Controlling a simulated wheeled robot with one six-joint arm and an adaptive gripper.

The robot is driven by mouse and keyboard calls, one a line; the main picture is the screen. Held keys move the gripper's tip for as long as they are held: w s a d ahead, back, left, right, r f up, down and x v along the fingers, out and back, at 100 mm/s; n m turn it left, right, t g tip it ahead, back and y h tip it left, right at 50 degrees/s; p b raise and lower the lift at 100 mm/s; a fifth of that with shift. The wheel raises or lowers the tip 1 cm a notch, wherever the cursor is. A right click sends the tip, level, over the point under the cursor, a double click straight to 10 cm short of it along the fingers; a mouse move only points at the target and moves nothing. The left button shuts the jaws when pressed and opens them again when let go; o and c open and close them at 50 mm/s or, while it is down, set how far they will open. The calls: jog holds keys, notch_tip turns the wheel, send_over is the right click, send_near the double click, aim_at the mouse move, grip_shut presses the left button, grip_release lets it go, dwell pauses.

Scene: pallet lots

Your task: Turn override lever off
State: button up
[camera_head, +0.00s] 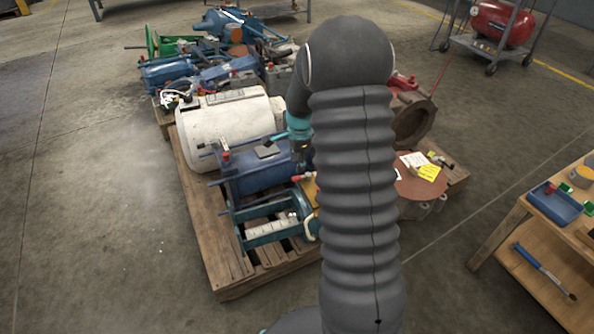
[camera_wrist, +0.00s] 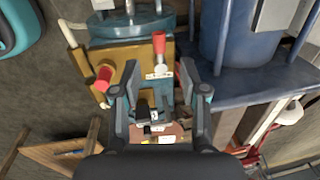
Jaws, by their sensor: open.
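In the wrist view a small lever with a red grip (camera_wrist: 158,46) stands on a brass-coloured block (camera_wrist: 148,58), beside a pale label plate. A second red-tipped handle (camera_wrist: 103,78) sticks out at the block's left side. I cannot tell for sure which one is the override lever. My gripper (camera_wrist: 160,68) is open, its fingertips to the left and right of the first lever's base, with nothing seen held. In the head view my arm hides most of the block; a red tip (camera_head: 298,178) shows beside it.
A blue machine body (camera_wrist: 228,40) stands close right of my gripper. In the head view a wooden pallet (camera_head: 236,284) carries a teal actuator (camera_head: 268,238) and a white cylinder (camera_head: 222,130). A workbench (camera_head: 508,222) stands at right. Floor at left is clear.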

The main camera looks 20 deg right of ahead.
jog(key=shift+s+r, duration=0.15)
jog(key=shift+r, duration=1.2)
jog(key=shift+s+r, duration=0.15)
jog(key=shift+r, duration=1.15)
